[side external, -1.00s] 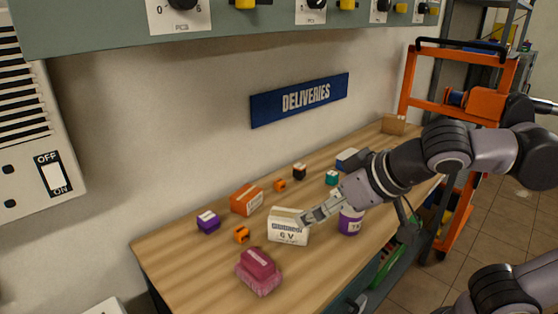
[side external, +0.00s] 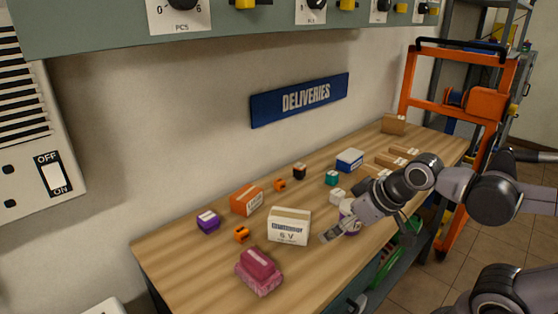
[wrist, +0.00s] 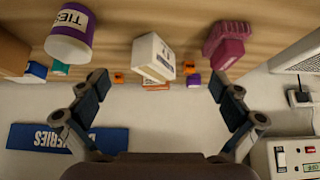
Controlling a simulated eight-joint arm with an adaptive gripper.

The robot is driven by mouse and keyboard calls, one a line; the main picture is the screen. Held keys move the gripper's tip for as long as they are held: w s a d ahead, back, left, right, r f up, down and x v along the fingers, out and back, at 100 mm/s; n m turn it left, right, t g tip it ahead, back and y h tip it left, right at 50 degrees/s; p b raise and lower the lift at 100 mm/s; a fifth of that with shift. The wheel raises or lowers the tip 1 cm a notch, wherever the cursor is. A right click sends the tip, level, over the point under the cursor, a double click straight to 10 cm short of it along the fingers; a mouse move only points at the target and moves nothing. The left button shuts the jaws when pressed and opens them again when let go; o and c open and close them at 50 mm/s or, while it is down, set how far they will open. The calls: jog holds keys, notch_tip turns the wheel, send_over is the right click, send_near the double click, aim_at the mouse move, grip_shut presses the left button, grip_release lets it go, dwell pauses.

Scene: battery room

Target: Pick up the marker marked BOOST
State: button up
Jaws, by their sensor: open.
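No marker with a readable BOOST label shows in either view; the lettering on the small pieces is too small to read. In the side view, small orange pieces (side external: 242,235) and (side external: 280,185), a purple block (side external: 208,222), a black-and-orange block (side external: 299,171), a teal block (side external: 332,178) and a white block (side external: 337,196) sit on the wooden bench (side external: 190,270). My gripper (side external: 334,234) is above the bench's front side, right of the white 6 V box (side external: 289,226). In the wrist view my gripper (wrist: 158,82) is open and empty, fingers wide apart.
A purple tub labelled TIES (wrist: 69,38) stands close to my gripper and is partly hidden by it in the side view. A pink brush-like item (side external: 258,272), an orange box (side external: 246,199), a blue-and-white box (side external: 350,160) and cardboard trays (side external: 405,152) crowd the bench.

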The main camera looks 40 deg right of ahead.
jog(key=c, duration=0.8)
jog(key=shift+o, duration=0.2)
jog(key=w+d+r+n+g+h, duration=0.1)
jog(key=w+d+n+g+h, duration=0.1)
jog(key=w+d+n+h, duration=0.35)
jog(key=n+g+h, duration=0.4)
jog(key=n+h, duration=0.4)
jog(key=n, duration=0.5)
send_near(332, 174)
jog(key=shift+r+y, duration=0.25)
jog(key=shift+r, duration=0.15)
jog(key=shift+w+d+f+n, duration=0.15)
jog(key=shift+d+f+n, duration=0.1)
jog(key=shift+d+f, duration=0.2)
jog(key=shift+x, duration=5.15)
